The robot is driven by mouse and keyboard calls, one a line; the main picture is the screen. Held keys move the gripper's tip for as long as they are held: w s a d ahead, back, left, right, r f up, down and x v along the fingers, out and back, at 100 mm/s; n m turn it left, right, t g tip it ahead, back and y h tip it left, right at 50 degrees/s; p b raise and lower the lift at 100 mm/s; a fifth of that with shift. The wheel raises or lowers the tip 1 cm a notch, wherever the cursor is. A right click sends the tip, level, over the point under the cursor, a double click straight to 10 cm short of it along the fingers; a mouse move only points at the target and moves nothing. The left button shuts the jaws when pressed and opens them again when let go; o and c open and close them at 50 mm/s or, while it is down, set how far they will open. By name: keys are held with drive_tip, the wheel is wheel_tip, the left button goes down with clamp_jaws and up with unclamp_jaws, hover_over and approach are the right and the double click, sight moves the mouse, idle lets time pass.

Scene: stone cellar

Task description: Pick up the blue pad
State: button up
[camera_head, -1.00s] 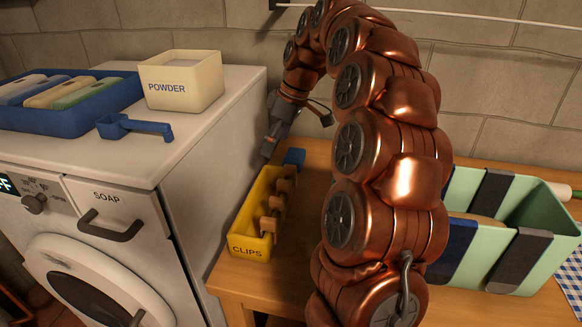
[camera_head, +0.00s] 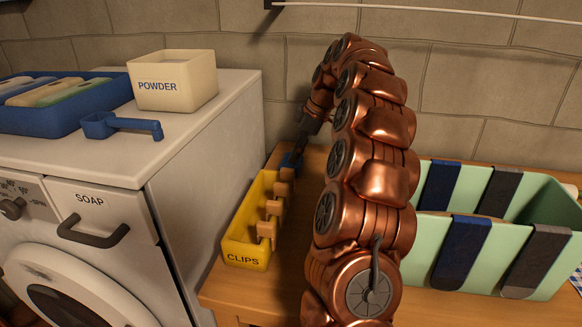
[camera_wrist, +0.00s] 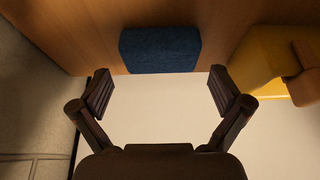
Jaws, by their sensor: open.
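The blue pad (camera_head: 289,166) lies on the wooden table, just behind the yellow clips box, and is partly covered by my gripper (camera_head: 298,148) in the head view. In the wrist view the blue pad (camera_wrist: 160,48) is a dark blue rounded block near the top centre, at the edge of the wood. My gripper (camera_wrist: 160,92) is open and empty there. Its two fingers stand wide apart, and the pad is ahead of them, roughly centred between them. The gap between the fingertips and the pad is hard to judge.
The yellow clips box (camera_head: 246,252) with wooden pegs stands close to the pad; it also shows at the wrist view's right (camera_wrist: 262,62). The white washer (camera_head: 205,135) stands left of the table. A green bin (camera_head: 430,240) with dark pads hung over its walls is at right.

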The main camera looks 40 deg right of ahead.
drive_tip(key=x, duration=0.4)
drive_tip(key=shift+a+b, duration=0.15)
drive_tip(key=shift+b, duration=0.15)
drive_tip(key=shift+r, duration=0.1)
drive_tip(key=c, duration=0.5)
drive_tip(key=shift+r, duration=0.1)
